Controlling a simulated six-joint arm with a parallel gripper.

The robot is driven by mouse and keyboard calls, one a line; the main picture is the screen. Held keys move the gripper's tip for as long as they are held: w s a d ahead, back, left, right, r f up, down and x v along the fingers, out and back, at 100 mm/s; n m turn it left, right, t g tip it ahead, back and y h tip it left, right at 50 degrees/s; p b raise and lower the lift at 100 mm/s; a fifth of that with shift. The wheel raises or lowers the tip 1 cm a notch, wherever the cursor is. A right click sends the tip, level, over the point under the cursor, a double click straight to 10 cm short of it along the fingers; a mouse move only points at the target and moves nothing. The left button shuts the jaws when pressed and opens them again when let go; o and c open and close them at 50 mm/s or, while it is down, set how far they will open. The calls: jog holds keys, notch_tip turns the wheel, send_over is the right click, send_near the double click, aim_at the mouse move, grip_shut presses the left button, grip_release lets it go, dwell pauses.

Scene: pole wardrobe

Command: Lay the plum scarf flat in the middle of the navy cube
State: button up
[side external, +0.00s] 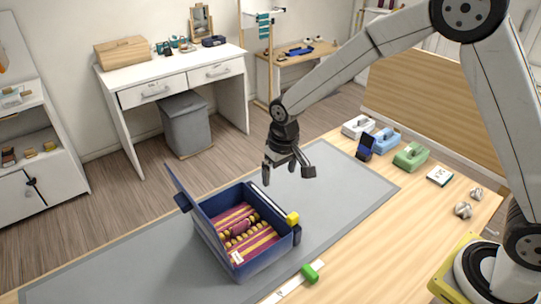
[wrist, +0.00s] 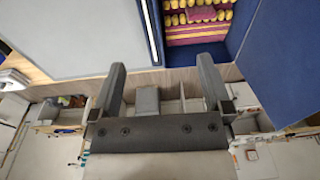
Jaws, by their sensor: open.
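The navy cube (side external: 262,250) is an open box on the grey mat, its lid raised at the left. Inside are plum and yellow stripes and rows of small yellow rolls. A plum piece that looks like the scarf (side external: 241,227) lies in the middle of the cube, among the yellow rolls. My gripper (side external: 287,172) is open and empty, raised above the mat behind and right of the cube. Its fingers (wrist: 162,72) touch nothing.
Blue and green boxes (side external: 411,156) stand along the mat's right side. The grey mat (side external: 345,195) is clear right of the cube.

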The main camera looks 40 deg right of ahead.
jog(key=s+d+r, duration=0.1)
jog(key=s+d, duration=0.3)
jog(key=s, duration=0.4)
jog(key=s+d+r+t, duration=0.1)
jog(key=s+d+r, duration=0.1)
jog(key=s+d, duration=0.3)
jog(key=s, duration=0.4)
jog(key=shift+s+d+t, duration=0.2)
jog(key=shift+s+t, duration=0.1)
